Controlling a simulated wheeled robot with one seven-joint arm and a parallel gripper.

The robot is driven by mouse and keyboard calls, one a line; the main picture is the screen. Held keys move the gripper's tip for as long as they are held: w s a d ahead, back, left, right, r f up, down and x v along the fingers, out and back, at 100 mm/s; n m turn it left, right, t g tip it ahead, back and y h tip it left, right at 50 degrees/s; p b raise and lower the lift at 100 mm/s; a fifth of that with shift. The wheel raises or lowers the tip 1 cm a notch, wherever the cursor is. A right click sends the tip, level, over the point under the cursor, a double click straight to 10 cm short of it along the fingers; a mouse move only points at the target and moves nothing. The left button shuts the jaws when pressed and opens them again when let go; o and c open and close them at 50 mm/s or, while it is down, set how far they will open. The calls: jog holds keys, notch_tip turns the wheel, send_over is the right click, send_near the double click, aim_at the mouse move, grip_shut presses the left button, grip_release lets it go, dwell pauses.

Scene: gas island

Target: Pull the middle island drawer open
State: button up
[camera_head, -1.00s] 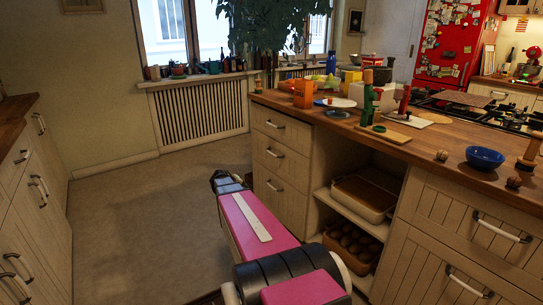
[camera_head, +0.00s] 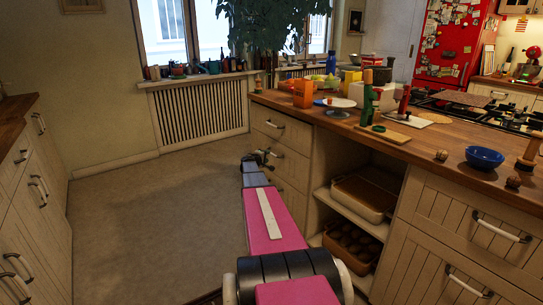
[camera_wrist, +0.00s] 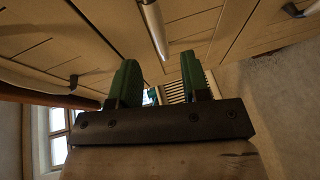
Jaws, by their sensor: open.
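The island's left drawer stack has a top drawer (camera_head: 282,127) and a middle drawer (camera_head: 293,165) below it, both flush with the front. The middle drawer's curved metal handle (camera_wrist: 153,28) shows in the wrist view, lined up with the gap between my fingers and a little beyond their tips. My gripper (camera_head: 262,158) is beside the middle drawer front in the head view, partly covering its handle. In the wrist view my gripper (camera_wrist: 160,72) is open, with two green finger pads apart and nothing between them. My arm hides much of the bottom drawer.
Open shelves (camera_head: 350,215) with trays are right of the drawers. The wooden countertop (camera_head: 340,122) above holds an orange box, a cake stand and a blue bowl (camera_head: 485,157). Left cabinets (camera_head: 30,200) face the island. The floor (camera_head: 150,225) between is clear.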

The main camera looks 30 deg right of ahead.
jog(key=x, duration=0.6)
jog(key=shift+w+d, duration=0.25)
grip_shut()
